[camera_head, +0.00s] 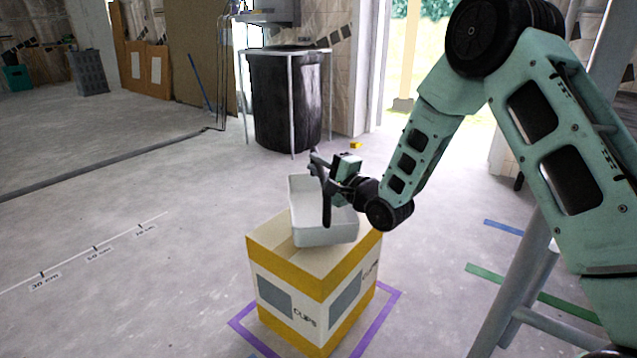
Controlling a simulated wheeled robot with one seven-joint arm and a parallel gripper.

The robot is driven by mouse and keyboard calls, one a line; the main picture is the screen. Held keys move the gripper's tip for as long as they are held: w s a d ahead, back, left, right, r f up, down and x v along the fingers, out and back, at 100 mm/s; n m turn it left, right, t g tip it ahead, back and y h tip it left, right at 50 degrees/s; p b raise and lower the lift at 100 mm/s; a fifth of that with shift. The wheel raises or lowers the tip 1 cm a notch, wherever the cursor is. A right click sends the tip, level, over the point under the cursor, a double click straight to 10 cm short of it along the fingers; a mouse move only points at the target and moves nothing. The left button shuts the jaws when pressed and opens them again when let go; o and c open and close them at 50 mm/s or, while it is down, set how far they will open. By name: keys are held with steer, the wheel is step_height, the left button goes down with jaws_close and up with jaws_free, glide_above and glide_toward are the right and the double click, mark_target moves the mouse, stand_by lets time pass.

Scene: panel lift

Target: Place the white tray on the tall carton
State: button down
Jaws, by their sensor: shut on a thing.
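The white tray (325,235) is at the top of the tall carton (281,293), over its back right part. It looks level; I cannot tell whether it touches the carton or hangs slightly above it. The carton is white with yellow bands and stands upright on the floor inside a purple outline. My gripper (325,190) is shut on the tray, with a dark finger reaching down at its wall. My gripper and wrist hide part of the tray's inside and right rim.
A black barrel (284,100) in a light metal frame stands behind the carton. A grey ladder-like frame (522,290) stands at the right. Green tape (568,308) and blue tape (503,227) lie on the floor. The floor left of the carton is clear, with a marked distance scale (95,249).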

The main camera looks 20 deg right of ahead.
steer(key=shift+f+b, duration=0.4)
steer(key=shift+f, duration=0.7)
steer(key=shift+f, duration=0.2)
steer(key=c, duration=1.4)
jaws_free()
steer(key=shift+o, duration=0.2)
steer(key=p+v, duration=0.4)
steer(key=v, duration=0.8)
steer(key=shift+r, duration=0.15)
